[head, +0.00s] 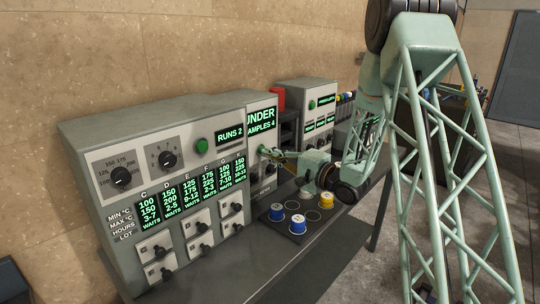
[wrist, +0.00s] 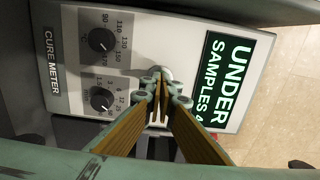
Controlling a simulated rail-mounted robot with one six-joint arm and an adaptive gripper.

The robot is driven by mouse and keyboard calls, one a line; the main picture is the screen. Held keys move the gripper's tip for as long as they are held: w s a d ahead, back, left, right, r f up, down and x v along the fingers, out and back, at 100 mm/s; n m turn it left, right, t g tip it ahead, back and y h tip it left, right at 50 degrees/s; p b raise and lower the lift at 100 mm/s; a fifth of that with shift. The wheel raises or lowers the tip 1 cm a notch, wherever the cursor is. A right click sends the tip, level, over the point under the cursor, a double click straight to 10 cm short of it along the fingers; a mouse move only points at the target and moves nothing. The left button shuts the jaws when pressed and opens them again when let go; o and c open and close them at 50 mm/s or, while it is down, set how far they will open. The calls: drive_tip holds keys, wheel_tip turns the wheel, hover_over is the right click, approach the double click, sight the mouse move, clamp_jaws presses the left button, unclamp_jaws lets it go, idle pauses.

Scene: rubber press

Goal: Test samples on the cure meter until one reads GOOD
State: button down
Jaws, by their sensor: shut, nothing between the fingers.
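The cure meter (head: 258,108) is the grey box behind the big oven-like panel. Its label and two dials also show in the wrist view (wrist: 88,72). Its screen (wrist: 225,80) reads UNDER and SAMPLES 4. My gripper (head: 267,151) is shut and empty, its tips at the meter's front. In the wrist view my gripper (wrist: 165,90) has its fingertips together in front of a rounded grey part; contact cannot be told.
A large grey control panel (head: 100,140) with a RUNS 2 screen (head: 229,133), dials and several switches fills the left. Another instrument (head: 305,95) with green screens stands behind. My arm covers the right side. The dark bench (head: 240,265) has bare room in front of the panel.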

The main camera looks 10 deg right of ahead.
drive_tip(key=shift+p+x, duration=0.55)
drive_tip(key=shift+x, duration=0.35)
drive_tip(key=shift+s+d, duration=0.1)
drive_tip(key=p+v, duration=0.1)
drive_tip(key=v, duration=1.2)
drive_tip(key=shift+s+d+p, duration=0.25)
drive_tip(key=shift+s+p, duration=0.05)
idle(0.5)
